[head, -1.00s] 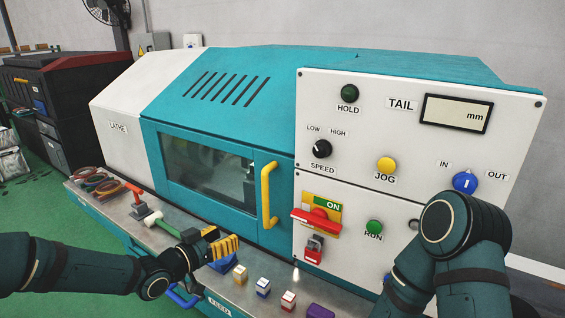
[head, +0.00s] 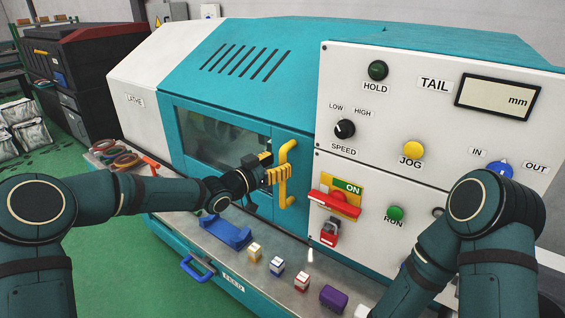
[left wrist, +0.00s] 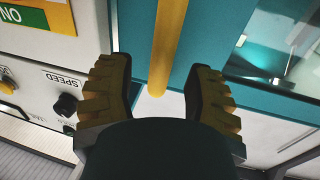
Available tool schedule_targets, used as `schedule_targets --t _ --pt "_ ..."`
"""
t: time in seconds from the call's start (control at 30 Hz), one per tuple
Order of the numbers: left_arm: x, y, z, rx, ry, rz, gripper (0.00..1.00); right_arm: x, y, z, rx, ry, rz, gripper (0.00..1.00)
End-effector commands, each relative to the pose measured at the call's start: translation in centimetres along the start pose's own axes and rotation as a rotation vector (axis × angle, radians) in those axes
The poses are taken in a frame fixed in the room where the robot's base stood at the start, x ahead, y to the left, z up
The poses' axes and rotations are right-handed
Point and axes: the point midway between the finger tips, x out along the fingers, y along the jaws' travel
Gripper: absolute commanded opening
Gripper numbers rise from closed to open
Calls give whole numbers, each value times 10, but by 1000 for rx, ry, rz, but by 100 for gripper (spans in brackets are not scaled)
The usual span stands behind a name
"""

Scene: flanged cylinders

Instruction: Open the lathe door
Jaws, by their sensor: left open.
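The lathe door (head: 262,207) is a teal panel with a dark window (head: 215,135), and it looks shut. Its yellow vertical handle (head: 287,172) is at the door's right edge. My left gripper (head: 278,175) is beside the handle in the head view. In the left wrist view, the open yellow-padded fingers (left wrist: 157,72) stand on either side of the handle (left wrist: 167,40), with a gap to each; the handle's end shows between them. Whether the fingers touch it in depth is unclear. My right arm is at the right; its gripper is not visible.
The white control panel (head: 420,130) with knobs and a red switch (head: 334,202) is right of the handle. A blue holder (head: 228,232), small blocks and a purple block (head: 333,298) sit on the ledge below. Several ring-shaped tools (head: 118,157) lie at its left end.

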Motion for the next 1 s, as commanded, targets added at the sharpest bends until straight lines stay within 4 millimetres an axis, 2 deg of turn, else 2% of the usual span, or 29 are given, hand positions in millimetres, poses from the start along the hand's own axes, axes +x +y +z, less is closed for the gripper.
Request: schedule_targets --t 0.1,0.2,0.53,0.57,0.6,0.7,1.0 --pt "14 0 0 0 2 1 52 0 0 0 0 0 0 47" --pt "19 0 0 0 0 0 52 0 0 0 0 0 0 47" --pt "22 0 0 0 0 -1 52 0 0 0 0 0 0 47" --pt "22 0 0 0 0 -1 48 0 0 0 0 0 0 47" --pt "22 0 0 0 0 -1 34 0 0 0 0 0 0 47" --pt "21 0 0 0 0 -1 0 0 0 0 0 0 0 47" --pt "21 0 0 0 0 -1 0 0 0 0 0 0 0 47"
